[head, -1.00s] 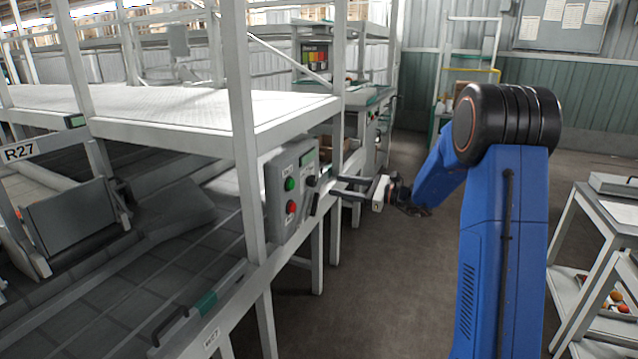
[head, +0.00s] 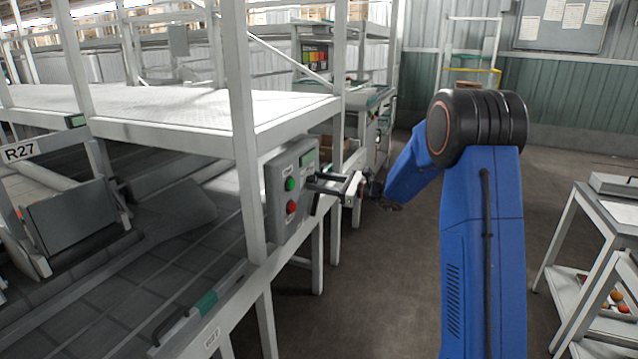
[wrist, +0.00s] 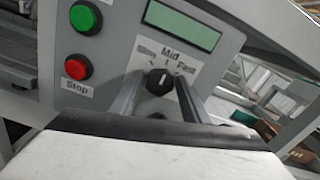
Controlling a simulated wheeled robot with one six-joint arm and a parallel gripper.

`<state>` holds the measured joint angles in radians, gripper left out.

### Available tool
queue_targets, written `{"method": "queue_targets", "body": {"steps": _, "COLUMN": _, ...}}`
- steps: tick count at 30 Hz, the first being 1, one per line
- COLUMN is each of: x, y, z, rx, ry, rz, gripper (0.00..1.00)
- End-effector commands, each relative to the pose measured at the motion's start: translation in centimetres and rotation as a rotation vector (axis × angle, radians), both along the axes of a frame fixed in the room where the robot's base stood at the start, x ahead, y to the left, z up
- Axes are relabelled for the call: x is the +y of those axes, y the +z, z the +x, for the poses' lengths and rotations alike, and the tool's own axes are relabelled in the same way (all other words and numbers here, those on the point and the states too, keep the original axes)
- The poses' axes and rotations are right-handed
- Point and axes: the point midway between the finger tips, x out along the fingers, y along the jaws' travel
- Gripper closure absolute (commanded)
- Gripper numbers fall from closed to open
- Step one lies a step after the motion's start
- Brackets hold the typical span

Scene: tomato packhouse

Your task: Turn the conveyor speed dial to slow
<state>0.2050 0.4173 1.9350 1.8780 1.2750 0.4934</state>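The grey control box (head: 291,194) is mounted on the conveyor frame post. In the wrist view its black speed dial (wrist: 160,82) sits below the labels Slow, Mid and Fast, with its white mark pointing up, roughly toward Mid. My gripper (head: 316,184) is at the face of the box. In the wrist view its two fingers are apart, one on each side of the dial, with visible gaps. I cannot tell how far the fingertips stand from the panel. In the head view the fingers largely hide the dial.
A green button (wrist: 86,17) and a red stop button (wrist: 78,67) lie left of the dial, and a green display (wrist: 183,24) is above it. A white frame post (head: 243,130) stands left of the box. A cart (head: 590,250) stands at right, with open floor between.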

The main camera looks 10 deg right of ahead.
Motion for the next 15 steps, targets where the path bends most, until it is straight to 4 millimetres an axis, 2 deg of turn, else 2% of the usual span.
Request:
{"method": "queue_targets", "body": {"steps": 1, "x": -0.01, "y": 0.0, "z": -0.01, "rx": 0.0, "ry": 0.0, "rz": 0.0, "gripper": 0.71}}
{"method": "queue_targets", "body": {"steps": 3, "x": -0.02, "y": 0.0, "z": -0.01, "rx": 0.0, "ry": 0.0, "rz": 0.0, "gripper": 0.87}}
{"method": "queue_targets", "body": {"steps": 4, "x": -0.02, "y": 0.0, "z": -0.01, "rx": 0.0, "ry": 0.0, "rz": 0.0, "gripper": 0.91}}
{"method": "queue_targets", "body": {"steps": 15, "x": 0.0, "y": -0.03, "z": -0.04, "rx": -0.04, "ry": 0.0, "rz": -0.029, "gripper": 0.9}}
